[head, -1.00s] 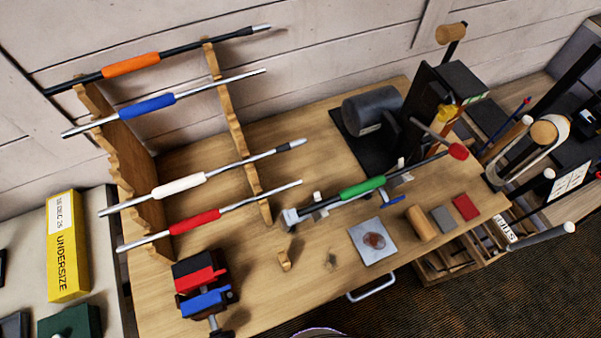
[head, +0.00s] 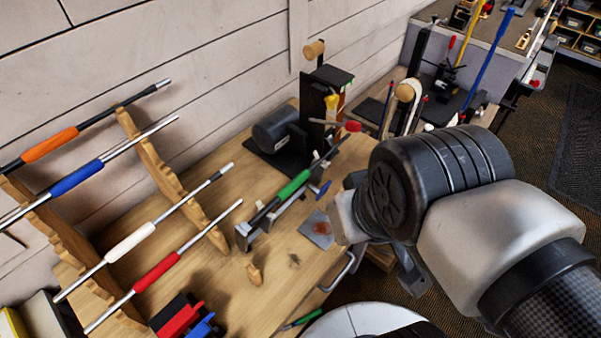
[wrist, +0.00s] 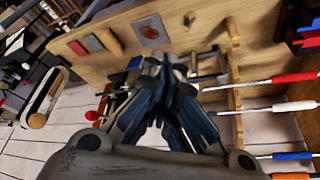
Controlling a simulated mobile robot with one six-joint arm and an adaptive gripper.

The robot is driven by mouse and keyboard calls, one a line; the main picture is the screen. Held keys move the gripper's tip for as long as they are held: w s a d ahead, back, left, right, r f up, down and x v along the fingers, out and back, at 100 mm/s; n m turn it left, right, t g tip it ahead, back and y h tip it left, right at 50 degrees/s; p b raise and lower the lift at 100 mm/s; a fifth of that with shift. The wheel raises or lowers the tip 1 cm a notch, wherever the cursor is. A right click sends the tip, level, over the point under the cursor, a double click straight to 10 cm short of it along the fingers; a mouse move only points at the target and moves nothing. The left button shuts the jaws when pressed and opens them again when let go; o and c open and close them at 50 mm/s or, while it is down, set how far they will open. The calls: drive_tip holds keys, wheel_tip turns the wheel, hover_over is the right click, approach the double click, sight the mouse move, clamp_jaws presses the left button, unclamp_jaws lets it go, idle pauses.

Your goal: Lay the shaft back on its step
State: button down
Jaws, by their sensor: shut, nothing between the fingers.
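A shaft with a green grip (head: 293,183) lies in a clamp-like holder (head: 243,236) on the bench. Shafts with orange (head: 50,144), blue (head: 85,178), white (head: 131,241) and red (head: 157,272) grips lie across a stepped wooden rack (head: 172,176). A wide gap shows between the blue and white ones. My gripper (wrist: 163,62) is shut and empty in the wrist view, pointing toward the bench, apart from the shafts. It hides most of the holder there. The white grip (wrist: 303,106) and red grip (wrist: 294,77) show at that view's right. In the head view my arm hides the bench's right part.
A dark cylindrical machine (head: 276,130) stands at the back of the bench. A metal plate (head: 317,229) lies near the front edge, above a drawer handle (head: 337,273).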

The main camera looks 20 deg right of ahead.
sight(288, 188)
drive_tip(key=shift+a, duration=0.1)
drive_tip(key=c, duration=2.4)
unclamp_jaws()
